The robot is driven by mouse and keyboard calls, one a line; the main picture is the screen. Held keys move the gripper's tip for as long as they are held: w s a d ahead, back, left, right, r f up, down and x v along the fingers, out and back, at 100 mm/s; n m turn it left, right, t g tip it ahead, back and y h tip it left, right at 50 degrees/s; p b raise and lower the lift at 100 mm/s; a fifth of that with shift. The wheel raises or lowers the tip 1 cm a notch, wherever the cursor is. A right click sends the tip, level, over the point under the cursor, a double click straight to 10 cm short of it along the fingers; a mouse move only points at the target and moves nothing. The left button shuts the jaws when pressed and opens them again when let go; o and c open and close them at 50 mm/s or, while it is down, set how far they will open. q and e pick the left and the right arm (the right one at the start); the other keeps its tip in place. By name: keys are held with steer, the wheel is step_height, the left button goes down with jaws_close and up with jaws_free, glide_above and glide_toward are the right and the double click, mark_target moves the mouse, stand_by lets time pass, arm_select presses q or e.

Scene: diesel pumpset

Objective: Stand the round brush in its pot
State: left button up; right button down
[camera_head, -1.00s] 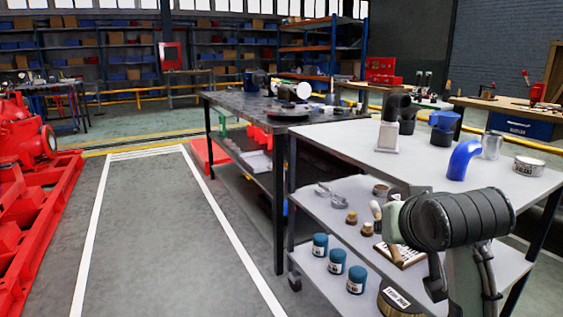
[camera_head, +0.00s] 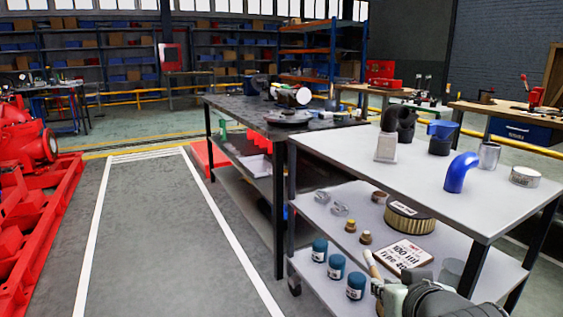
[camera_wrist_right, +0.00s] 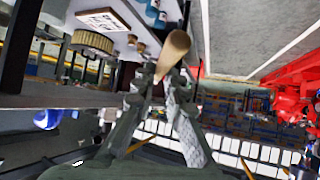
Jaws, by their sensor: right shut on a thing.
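My right gripper (camera_head: 380,287) is low at the right front of the head view, beside the cart's shelves. It is shut on the pale wooden handle (camera_head: 371,264) of the round brush, which sticks up, slightly tilted. In the right wrist view the handle (camera_wrist_right: 175,46) rises from between the two fingertips (camera_wrist_right: 163,88); the bristles cannot be made out. A grey metal cup (camera_head: 489,155) stands upright on the cart's top, and a translucent grey vessel (camera_head: 452,270) is on the shelf below; I cannot tell which is the pot. My left gripper is out of view.
The cart top (camera_head: 345,150) also carries a blue elbow pipe (camera_head: 461,172), a tin (camera_head: 526,176) and dark fittings. Below are a pleated filter (camera_head: 409,219), a sign (camera_head: 403,253) and several blue jars (camera_head: 336,267). The floor aisle (camera_head: 160,235) at left is clear.

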steer(key=s+f, duration=0.1)
steer(key=f, duration=0.1)
steer(key=s+f, duration=0.1)
steer(key=shift+s+f, duration=0.35)
steer(key=c, duration=1.1)
jaws_free()
step_height(320, 180, up, 3)
steer(key=p, duration=0.3)
steer(key=shift+f, duration=0.2)
steer(key=shift+r+p, duration=0.55)
steer(key=shift+r, duration=1.65)
steer(key=shift+f, duration=0.1)
